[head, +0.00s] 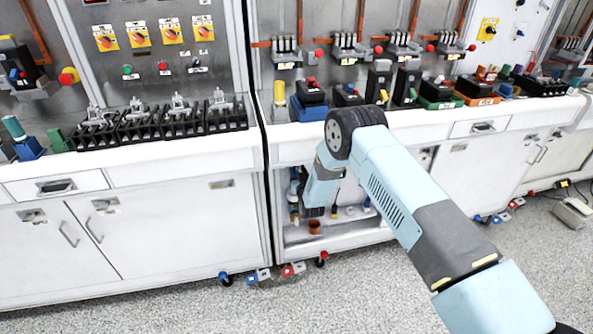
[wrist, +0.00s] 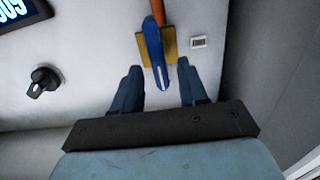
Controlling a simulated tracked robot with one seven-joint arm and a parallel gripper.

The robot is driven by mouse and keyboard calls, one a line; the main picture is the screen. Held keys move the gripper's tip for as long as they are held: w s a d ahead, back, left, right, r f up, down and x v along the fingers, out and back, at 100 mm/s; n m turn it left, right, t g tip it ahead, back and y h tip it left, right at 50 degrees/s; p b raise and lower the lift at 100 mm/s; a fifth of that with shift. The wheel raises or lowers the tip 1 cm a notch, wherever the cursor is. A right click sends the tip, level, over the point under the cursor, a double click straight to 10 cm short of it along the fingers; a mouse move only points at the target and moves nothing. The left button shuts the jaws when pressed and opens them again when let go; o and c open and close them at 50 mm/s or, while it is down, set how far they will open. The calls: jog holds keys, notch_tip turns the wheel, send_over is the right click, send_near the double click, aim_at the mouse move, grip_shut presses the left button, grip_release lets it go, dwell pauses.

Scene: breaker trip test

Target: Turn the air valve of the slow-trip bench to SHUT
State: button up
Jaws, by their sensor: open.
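In the wrist view a blue lever handle (wrist: 153,50), which looks like the air valve, sits on a yellow square plate (wrist: 170,42) on a pale panel. An orange-red pipe (wrist: 158,12) meets the plate from above. The lever points down the picture, slightly tilted. My gripper (wrist: 158,72) is open, with one blue finger on each side of the lever's lower end. I see a gap on both sides and no clear contact. In the head view my arm reaches down to the open bay under the middle bench and hides the fingertips and the lever.
A black knob (wrist: 43,81) and part of a dark display (wrist: 20,12) are left of the lever in the wrist view. A small white label (wrist: 199,42) is beside the plate. A grey side wall (wrist: 285,70) stands at right. The open bay (head: 335,236) has a shelf with small items.

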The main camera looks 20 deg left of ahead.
jog(key=shift+x, duration=0.9)
jog(key=shift+c, duration=0.4)
grip_shut()
